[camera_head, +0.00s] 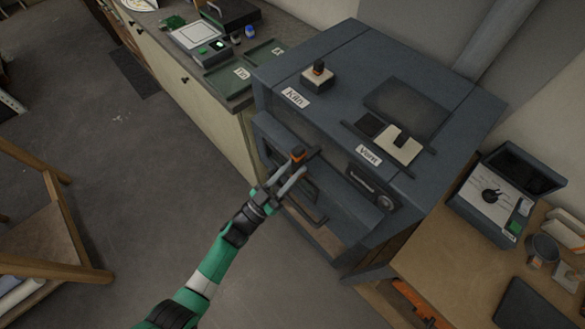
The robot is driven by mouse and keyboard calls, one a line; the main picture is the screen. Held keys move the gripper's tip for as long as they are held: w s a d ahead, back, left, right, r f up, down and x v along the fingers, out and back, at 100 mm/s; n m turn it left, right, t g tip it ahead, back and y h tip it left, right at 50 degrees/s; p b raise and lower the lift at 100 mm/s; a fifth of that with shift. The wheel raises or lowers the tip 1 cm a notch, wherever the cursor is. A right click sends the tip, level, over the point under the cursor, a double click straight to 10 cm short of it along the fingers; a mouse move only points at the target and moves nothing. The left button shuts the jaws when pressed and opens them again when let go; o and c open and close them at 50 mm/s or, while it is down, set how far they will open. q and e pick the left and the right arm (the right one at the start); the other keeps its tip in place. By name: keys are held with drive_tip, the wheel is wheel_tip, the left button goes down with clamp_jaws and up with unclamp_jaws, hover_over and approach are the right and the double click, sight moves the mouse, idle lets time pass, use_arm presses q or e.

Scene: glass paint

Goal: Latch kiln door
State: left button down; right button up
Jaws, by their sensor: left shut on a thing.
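The kiln (345,55) is a large blue-grey box labelled "Kiln" on its top, right of centre in the head view. The kiln door (345,205) is at its front, with a dark bar handle low on it. I cannot tell whether the door is fully closed. A dark latch lever with an orange tip (298,153) is at the front of the kiln. My left gripper (293,176) reaches it from the lower left and is shut on the lever. The fingers partly hide the lever and door front. My right gripper is not in view.
A counter (195,100) with green trays (231,77) runs left of the kiln. A wooden table (435,270) with an open dark case (495,195) stands at right. A wooden chair (55,225) is at far left. The floor (140,150) between is clear.

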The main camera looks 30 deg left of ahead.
use_arm(q)
drive_tip(key=c, duration=0.6)
unclamp_jaws()
drive_tip(key=shift+c, duration=0.2)
drive_tip(key=v, duration=1.1)
drive_tip(key=shift+s+f, duration=0.2)
drive_tip(key=shift+s, duration=0.1)
drive_tip(key=shift+a, duration=0.1)
